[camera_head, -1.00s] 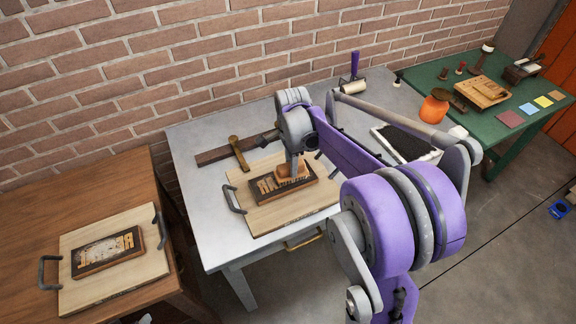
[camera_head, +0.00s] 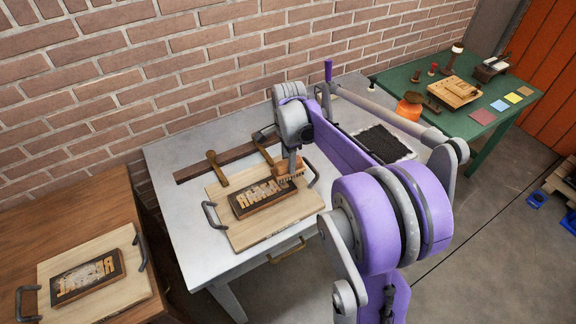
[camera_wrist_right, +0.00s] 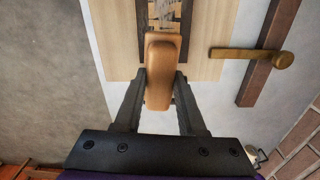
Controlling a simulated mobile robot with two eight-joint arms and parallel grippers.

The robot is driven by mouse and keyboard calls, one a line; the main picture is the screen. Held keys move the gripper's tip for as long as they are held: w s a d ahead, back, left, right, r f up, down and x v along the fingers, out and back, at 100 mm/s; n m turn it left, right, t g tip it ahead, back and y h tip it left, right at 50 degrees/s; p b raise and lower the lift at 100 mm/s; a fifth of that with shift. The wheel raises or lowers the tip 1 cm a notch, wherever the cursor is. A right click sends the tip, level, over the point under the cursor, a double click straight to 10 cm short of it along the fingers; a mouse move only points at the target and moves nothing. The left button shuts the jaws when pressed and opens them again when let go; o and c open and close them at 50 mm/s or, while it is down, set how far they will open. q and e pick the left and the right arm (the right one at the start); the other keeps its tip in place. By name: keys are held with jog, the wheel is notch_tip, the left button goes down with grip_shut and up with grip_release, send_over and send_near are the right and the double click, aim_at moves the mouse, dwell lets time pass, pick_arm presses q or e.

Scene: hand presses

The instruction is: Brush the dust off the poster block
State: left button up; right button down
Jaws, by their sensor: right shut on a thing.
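The poster block (camera_head: 240,206), dark with raised tan letters, lies flat on a pale wooden board (camera_head: 243,237) with a handle on each side, on the grey table. My right gripper (camera_head: 291,168) is shut on a brown wooden brush (camera_head: 285,183). The brush is at the block's right end, its bristles at or just above the face; I cannot tell if they touch. In the right wrist view the brush (camera_wrist_right: 161,60) is between the fingers and covers part of the block (camera_wrist_right: 165,14). Dust on the block is too small to judge. My left gripper is out of view.
A dark rail (camera_head: 196,170) with brass-coloured levers (camera_head: 215,167) lies behind the board. A similar block (camera_head: 88,277) with pale patches sits on a board at the left. A dark slab (camera_head: 382,143) lies right of my arm. A green table (camera_head: 490,133) holds tools and an orange jar.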

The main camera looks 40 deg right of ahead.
jog(key=shift+w+a+r, duration=0.1)
jog(key=shift+r, duration=0.5)
jog(key=shift+d+r+p, duration=0.2)
jog(key=shift+r+p, duration=0.45)
jog(key=shift+r, duration=0.45)
jog(key=shift+a+r+p, duration=0.15)
jog(key=shift+r+p, duration=0.15)
jog(key=shift+r, duration=0.5)
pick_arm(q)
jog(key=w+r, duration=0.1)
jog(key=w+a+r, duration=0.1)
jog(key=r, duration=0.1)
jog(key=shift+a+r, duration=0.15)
pick_arm(e)
jog(key=shift+f, duration=0.1)
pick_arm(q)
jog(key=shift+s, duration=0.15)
